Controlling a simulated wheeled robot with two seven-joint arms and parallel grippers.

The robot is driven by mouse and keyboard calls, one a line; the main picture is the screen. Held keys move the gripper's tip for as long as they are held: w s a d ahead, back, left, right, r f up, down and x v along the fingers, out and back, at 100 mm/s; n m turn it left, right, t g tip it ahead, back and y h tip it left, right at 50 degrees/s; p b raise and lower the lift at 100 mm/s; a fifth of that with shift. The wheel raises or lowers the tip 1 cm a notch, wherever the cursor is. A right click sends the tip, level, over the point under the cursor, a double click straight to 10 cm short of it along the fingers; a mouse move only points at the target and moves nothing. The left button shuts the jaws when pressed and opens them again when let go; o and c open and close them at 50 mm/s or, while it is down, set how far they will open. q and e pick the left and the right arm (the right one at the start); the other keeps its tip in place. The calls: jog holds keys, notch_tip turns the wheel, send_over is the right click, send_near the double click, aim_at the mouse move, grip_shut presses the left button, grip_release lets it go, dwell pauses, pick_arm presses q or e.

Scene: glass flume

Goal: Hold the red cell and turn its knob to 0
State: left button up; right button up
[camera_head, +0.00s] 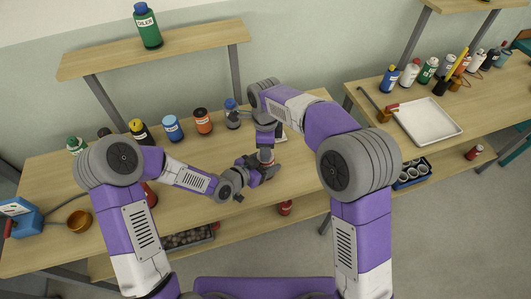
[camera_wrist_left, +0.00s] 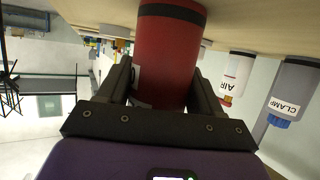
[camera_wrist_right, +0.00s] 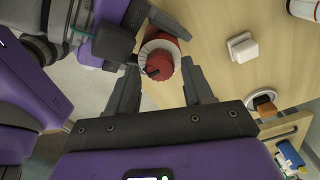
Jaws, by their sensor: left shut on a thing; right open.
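The red cell (camera_wrist_left: 170,45) is a red cylinder with a black band. My left gripper (camera_wrist_left: 163,85) is shut on it, one finger on each side. In the head view the cell (camera_head: 266,156) shows only partly between my two arms, over the table. In the right wrist view the red knob (camera_wrist_right: 158,66) faces the camera, with a pale ring and a dark mark; I cannot read its setting. My right gripper (camera_wrist_right: 162,85) is open, with its fingers on either side of the knob and a gap visible. In the head view the right gripper (camera_head: 266,142) is above the cell.
Several bottles stand along the table's back, including a blue one (camera_head: 173,128) and an orange one (camera_head: 203,121). A white block (camera_wrist_right: 241,47) lies on the table beside the cell. A green bottle (camera_head: 147,26) stands on the shelf. A white tray (camera_head: 427,120) lies on the right table.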

jog(key=shift+r, duration=2.3)
pick_arm(q)
jog(key=o, duration=1.2)
jog(key=v, duration=1.2)
